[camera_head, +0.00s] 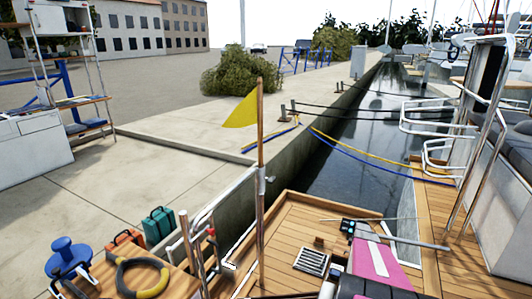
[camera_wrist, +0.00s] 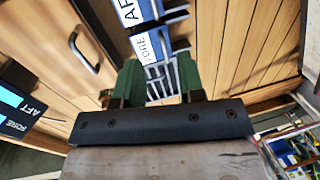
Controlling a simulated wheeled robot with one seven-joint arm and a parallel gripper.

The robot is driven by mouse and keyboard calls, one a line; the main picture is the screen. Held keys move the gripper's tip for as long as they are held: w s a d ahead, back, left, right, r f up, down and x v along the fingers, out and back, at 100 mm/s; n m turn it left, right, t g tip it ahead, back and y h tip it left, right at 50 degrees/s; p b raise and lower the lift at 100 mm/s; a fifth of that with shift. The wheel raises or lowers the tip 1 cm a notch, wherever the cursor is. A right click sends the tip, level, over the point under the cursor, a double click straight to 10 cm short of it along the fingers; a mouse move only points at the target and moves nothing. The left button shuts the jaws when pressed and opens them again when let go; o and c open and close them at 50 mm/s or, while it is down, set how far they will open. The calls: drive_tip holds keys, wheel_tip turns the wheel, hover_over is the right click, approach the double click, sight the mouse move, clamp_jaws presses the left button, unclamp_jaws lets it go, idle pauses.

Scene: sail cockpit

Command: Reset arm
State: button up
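My gripper (camera_wrist: 159,82) shows in the wrist view, with two green fingers standing apart. It looks open, and I see nothing held between the fingers. A grey slatted surface (camera_wrist: 158,72) shows in the gap beyond them. I cannot make out my gripper in the head view.
The wrist view shows wooden panels (camera_wrist: 245,45), a metal handle (camera_wrist: 85,52) and a dark panel with cyan displays (camera_wrist: 14,105). The head view shows a wooden deck (camera_head: 285,225), a yellow flag (camera_head: 241,112) on a pole, a magenta panel (camera_head: 377,262) and a ring (camera_head: 142,278).

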drive_tip(key=s+a+r+m, duration=0.3)
drive_tip(key=a+r, duration=0.6)
drive_tip(key=a, duration=0.2)
drive_tip(key=s+a+r+m, duration=0.2)
drive_tip(key=s+a+r, duration=0.1)
drive_tip(key=a+r, duration=0.75)
drive_tip(key=s+a+r+m+t+h, duration=0.1)
drive_tip(key=s+a+r+m, duration=0.5)
drive_tip(key=s+a+r, duration=0.9)
drive_tip(key=a, duration=0.3)
drive_tip(key=shift+r+t, duration=0.2)
drive_tip(key=shift+t, duration=0.2)
